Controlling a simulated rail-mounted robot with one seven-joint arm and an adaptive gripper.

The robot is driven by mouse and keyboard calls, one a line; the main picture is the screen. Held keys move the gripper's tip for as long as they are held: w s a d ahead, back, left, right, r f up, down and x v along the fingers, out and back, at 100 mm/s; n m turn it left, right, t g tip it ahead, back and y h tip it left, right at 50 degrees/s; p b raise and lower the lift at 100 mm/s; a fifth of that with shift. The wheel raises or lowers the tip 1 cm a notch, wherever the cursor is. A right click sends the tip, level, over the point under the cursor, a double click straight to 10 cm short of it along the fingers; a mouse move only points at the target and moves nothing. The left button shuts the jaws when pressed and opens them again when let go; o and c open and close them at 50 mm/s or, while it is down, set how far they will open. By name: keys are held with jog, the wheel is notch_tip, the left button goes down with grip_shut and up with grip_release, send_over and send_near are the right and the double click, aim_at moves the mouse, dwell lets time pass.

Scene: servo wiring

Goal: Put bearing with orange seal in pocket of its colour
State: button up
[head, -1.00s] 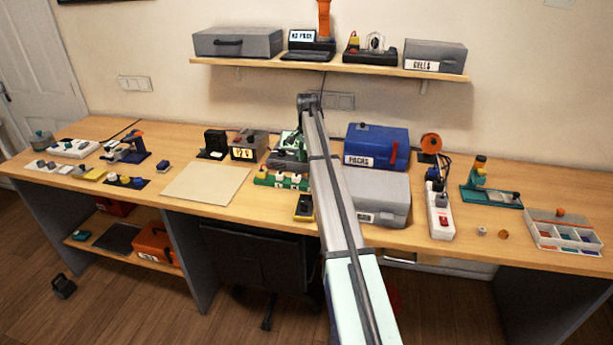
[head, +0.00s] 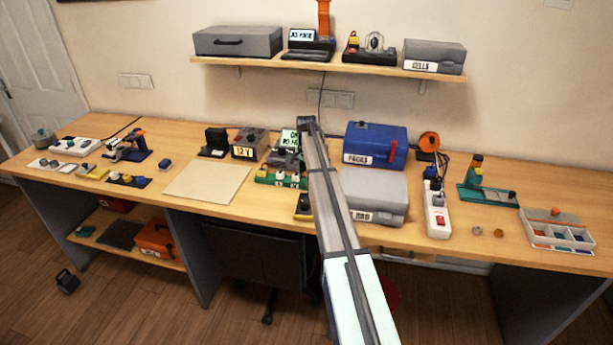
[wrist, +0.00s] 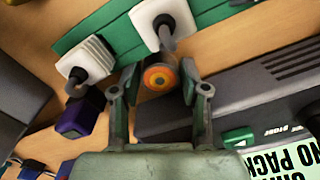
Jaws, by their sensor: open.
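Two small ring-shaped parts, likely bearings, stand on the bench at the right in the head view: a greyish one (head: 477,231) and a brownish-orange one (head: 499,233). Their seal colours are too small to tell surely. The sorting tray (head: 590,244) with coloured pockets, some orange-red and blue, is to their right. My gripper (wrist: 157,88) is open in the wrist view, above the green strip. A round part with an orange ring (wrist: 157,78) shows between the fingertips; I cannot tell what it is or whether the fingers touch it. The arm hides most of my gripper in the head view.
A green strip with white plugs (wrist: 110,45) and a dark device with a "NO PACK" screen (wrist: 295,160) are close to my gripper. The grey case (head: 375,190), blue box (head: 375,143), power strip (head: 437,215) and teal stand (head: 488,195) lie toward the tray.

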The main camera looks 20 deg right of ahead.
grip_shut()
jog(key=shift+r, duration=0.1)
